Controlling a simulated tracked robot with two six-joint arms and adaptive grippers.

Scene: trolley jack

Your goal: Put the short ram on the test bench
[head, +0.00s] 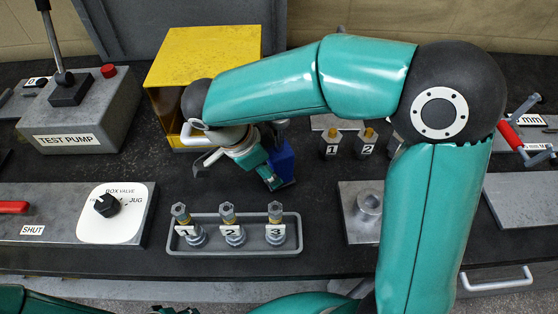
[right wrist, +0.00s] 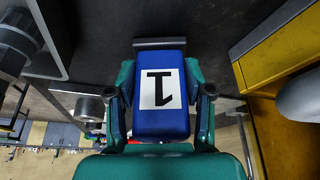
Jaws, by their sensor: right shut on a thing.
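My right gripper (head: 266,172) is shut on a blue block (head: 284,163) above or at the dark bench top (head: 330,220), just right of the yellow box. In the right wrist view the blue block (right wrist: 160,118) sits between the two teal fingers, with a white label marked 1 facing the camera. Whether it is the short ram I cannot tell for certain. Its lower end is partly hidden by the gripper in the head view, and I cannot tell whether it touches the bench. My left gripper does not show.
A yellow open-fronted box (head: 205,52) stands beside my right gripper. The grey test pump (head: 85,112) is at left, with a valve panel (head: 62,226) below. A grey tray (head: 285,248) holds three numbered fittings. A plate with a round socket (head: 360,218) lies at right.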

